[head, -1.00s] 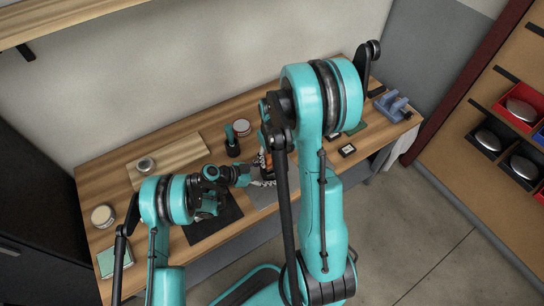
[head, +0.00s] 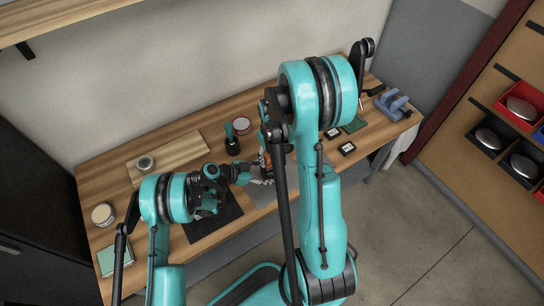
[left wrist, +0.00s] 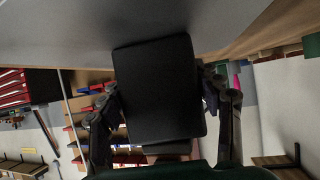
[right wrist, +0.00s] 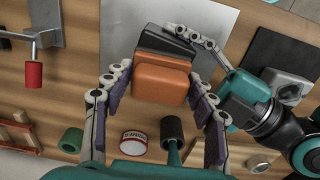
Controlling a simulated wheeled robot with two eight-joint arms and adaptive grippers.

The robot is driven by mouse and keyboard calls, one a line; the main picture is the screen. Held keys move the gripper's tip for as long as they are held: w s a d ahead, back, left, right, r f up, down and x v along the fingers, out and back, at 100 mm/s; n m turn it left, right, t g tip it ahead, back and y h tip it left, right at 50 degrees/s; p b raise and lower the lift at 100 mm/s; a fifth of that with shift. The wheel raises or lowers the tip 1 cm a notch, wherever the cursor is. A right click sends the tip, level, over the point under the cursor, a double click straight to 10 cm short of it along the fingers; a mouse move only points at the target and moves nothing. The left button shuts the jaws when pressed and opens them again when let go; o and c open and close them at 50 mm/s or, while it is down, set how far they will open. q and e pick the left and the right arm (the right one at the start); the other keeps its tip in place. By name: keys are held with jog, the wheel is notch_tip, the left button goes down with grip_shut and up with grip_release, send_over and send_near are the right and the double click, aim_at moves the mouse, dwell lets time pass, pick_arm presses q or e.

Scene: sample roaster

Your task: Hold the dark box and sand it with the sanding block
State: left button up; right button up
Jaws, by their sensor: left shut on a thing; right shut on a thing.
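The dark box (left wrist: 158,90) fills the middle of the left wrist view, between the fingers of my left gripper (left wrist: 162,92), which is shut on it. In the right wrist view the dark box (right wrist: 165,42) lies just beyond the orange sanding block (right wrist: 160,82). My right gripper (right wrist: 156,88) is shut on the sanding block, with a finger on each side. The block appears to be against or very close to the box; exact contact is hidden.
A grey sheet (right wrist: 205,18) and a dark mat (right wrist: 280,55) lie on the wooden bench. A round tin (right wrist: 133,143) and a dark-headed, teal-handled tool (right wrist: 171,130) stand near the right gripper. A blue holder (head: 392,104) stands at the bench's right end.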

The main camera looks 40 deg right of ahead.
jog(key=shift+w, duration=0.65)
jog(key=shift+s, duration=1.5)
jog(key=shift+w, duration=1.5)
jog(key=shift+s+f, duration=0.1)
jog(key=shift+s, duration=1.45)
jog(key=shift+w, duration=1.55)
jog(key=shift+s+f, duration=0.1)
jog(key=shift+s, duration=1.45)
jog(key=shift+w, duration=1.55)
jog(key=shift+s, duration=0.8)
